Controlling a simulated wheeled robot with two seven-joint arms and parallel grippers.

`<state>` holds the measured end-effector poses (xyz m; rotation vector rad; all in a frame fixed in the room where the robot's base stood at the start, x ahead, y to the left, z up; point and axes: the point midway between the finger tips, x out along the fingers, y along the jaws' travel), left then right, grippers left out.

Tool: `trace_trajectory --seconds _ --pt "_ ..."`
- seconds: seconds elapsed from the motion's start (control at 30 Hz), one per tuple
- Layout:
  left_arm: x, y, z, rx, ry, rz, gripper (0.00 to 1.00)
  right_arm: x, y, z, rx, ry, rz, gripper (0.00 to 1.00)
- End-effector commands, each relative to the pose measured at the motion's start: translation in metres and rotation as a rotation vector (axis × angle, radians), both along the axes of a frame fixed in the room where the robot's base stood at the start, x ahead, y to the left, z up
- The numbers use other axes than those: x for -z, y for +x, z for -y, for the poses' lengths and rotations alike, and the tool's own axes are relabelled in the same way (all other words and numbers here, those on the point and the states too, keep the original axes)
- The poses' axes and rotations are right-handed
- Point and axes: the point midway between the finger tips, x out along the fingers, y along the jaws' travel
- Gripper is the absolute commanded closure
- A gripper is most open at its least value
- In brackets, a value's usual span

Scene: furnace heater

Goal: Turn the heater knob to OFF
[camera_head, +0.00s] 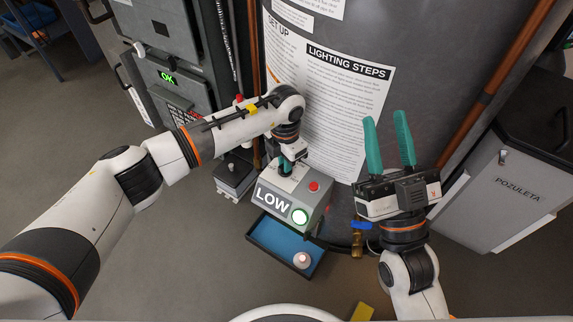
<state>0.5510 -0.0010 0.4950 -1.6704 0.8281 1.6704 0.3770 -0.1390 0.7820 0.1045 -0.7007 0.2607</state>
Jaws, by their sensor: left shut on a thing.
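The heater control box (318,204) is grey and fixed low on the front of the dark cylindrical heater (430,40). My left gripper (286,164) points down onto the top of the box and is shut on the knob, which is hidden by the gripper. My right gripper (388,142) is open and empty, with its teal fingers pointing up, to the right of the box.
A blue tray (272,238) with a small pale round object (302,260) is below the box. A grey bin marked POZULETA (508,190) stands at the right. Copper pipes (512,50) run beside the heater. A keypad cabinet (165,75) is at upper left.

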Motion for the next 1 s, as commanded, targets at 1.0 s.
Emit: trace_trajectory --seconds 1.0 --pt "0.001 0.001 -0.005 -0.321 0.012 0.001 1.0 0.052 0.03 0.001 0.022 -0.112 -0.396 0.64"
